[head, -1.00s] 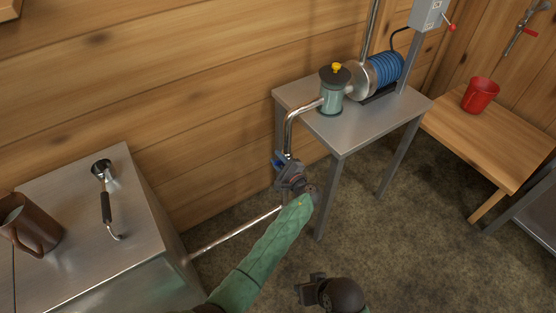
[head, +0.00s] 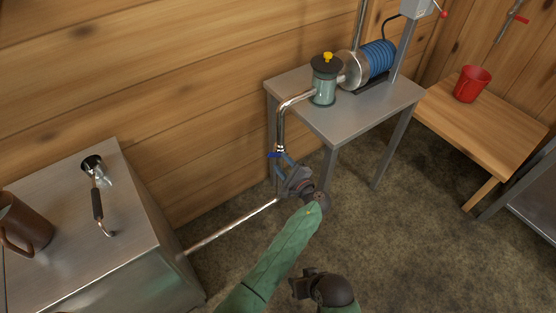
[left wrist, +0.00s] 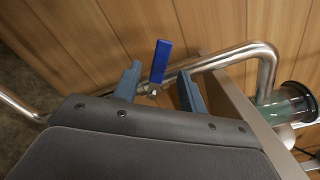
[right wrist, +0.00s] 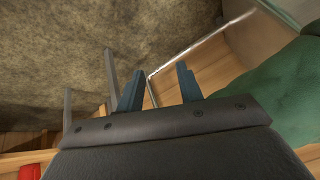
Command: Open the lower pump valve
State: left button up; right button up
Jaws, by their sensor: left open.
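The lower pump valve has a blue lever handle (head: 274,155) on the steel pipe just left of the pump table. In the head view the handle lies crosswise to the upright pipe. In the left wrist view the blue handle (left wrist: 161,62) sticks out across the pipe from a small metal fitting. My left gripper (head: 286,164) is open just below and right of the handle. In its wrist view the fingertips (left wrist: 159,74) stand either side of the handle, with gaps visible. Contact cannot be told. My right gripper (head: 297,287) is low over the floor, its fingers (right wrist: 154,68) apart and empty.
The metal pump table (head: 340,128) carries a glass filter jar (head: 324,88) and a blue-finned pump motor (head: 378,58). A steel evaporator box (head: 75,225) stands at left, joined by a low pipe (head: 235,225).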

jog(key=shift+f, duration=0.3)
jog(key=shift+r, duration=0.1)
